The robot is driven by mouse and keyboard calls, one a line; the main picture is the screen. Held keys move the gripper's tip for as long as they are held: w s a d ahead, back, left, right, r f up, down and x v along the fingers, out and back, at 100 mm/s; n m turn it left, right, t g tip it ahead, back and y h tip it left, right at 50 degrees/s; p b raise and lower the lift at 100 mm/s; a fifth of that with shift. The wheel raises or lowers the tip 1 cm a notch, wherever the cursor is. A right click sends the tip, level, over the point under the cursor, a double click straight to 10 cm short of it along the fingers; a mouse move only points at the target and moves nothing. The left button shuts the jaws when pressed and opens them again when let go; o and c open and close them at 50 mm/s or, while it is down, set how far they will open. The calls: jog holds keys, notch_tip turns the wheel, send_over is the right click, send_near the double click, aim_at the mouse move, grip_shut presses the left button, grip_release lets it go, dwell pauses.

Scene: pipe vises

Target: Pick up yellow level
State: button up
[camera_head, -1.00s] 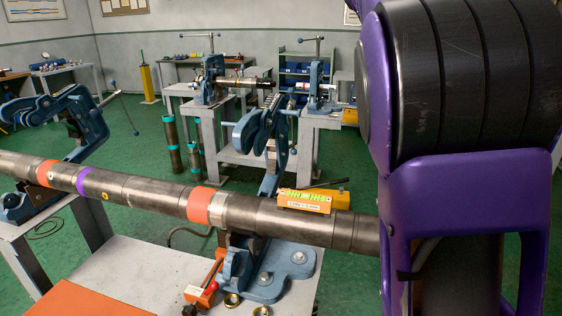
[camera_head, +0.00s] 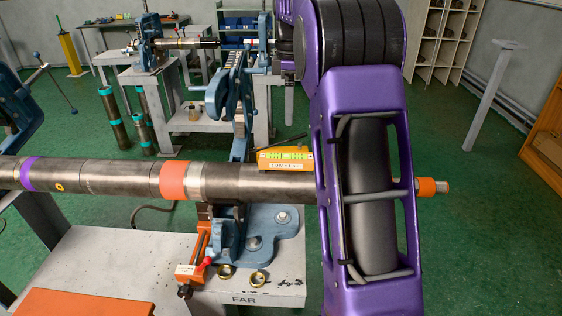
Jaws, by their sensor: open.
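The yellow level (camera_head: 285,158) is a small yellow-orange bar with bright green markings on its upper face and a pale label on its front. It lies on top of the long steel pipe (camera_head: 245,184), right of the orange band and just left of my purple arm. Nothing is holding it. My arm link crosses in front of the pipe and hides part of it. My gripper is not visible; my arm fills the right-centre of the view.
A blue pipe vise (camera_head: 240,238) supports the pipe on a grey bench marked FAR. The pipe's orange-banded end (camera_head: 427,187) shows right of my arm. Green floor is open at right.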

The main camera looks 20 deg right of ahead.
aim_at(287, 156)
notch_tip(287, 156, down, 11)
jog(key=shift+r+b, duration=0.2)
jog(key=shift+b, duration=0.75)
jog(key=shift+a+f+b, duration=0.2)
jog(key=shift+f+b, duration=0.1)
jog(key=shift+f, duration=1.05)
jog(key=shift+a+f+b, duration=0.15)
jog(key=shift+f+b, duration=0.1)
jog(key=shift+f, duration=1.1)
jog(key=shift+c, duration=0.3)
jog(key=shift+r, duration=0.1)
grip_shut()
